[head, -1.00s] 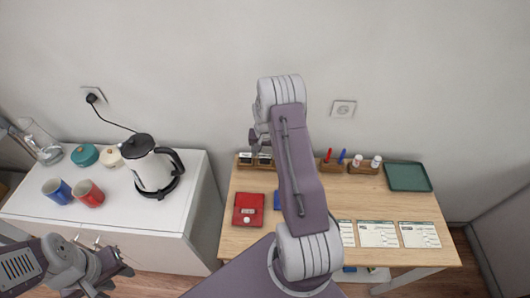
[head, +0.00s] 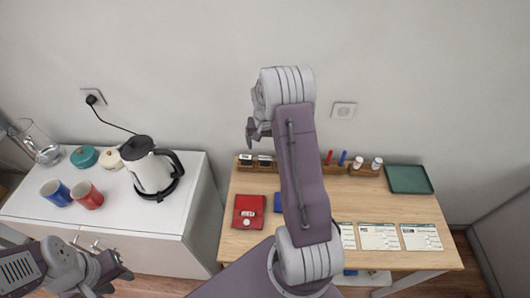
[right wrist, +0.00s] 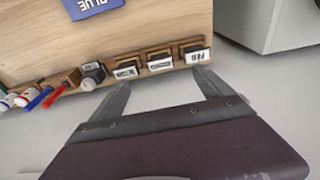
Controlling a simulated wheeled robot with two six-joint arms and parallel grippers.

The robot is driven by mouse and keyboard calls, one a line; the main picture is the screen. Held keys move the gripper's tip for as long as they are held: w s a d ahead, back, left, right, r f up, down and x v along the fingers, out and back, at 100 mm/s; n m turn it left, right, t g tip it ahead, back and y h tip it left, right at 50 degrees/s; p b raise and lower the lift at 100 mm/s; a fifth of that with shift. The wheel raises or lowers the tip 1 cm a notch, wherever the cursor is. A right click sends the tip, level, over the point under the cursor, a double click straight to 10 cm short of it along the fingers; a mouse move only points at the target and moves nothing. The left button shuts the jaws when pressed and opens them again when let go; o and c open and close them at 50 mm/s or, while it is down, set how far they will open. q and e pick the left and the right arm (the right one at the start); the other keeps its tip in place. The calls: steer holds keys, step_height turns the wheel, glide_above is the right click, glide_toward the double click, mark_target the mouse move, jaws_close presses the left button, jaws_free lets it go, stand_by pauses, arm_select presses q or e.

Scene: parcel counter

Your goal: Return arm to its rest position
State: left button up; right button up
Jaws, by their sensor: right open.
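My right arm rises through the middle of the head view, in front of the wooden table (head: 240,240). Its gripper (head: 252,130) shows only in part beside the upper end of the arm, against the wall above the table's back edge. In the right wrist view the two fingers of the right gripper (right wrist: 160,90) are spread apart with nothing between them. They point toward the row of small holders at the table edge. My left gripper (head: 115,272) is at the lower left, in front of the white cabinet; its finger gap is not clear.
The cabinet (head: 190,185) holds a kettle (head: 152,172), two mugs, lidded pots and a glass jug. The table holds a red box (head: 249,211), a partly hidden blue box (right wrist: 92,6), stamps, pens, bottles, forms (head: 379,236) and a green tray (head: 408,179).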

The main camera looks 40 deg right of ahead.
step_height(320, 180, up, 2)
steer(key=shift+s+a+r, duration=0.1)
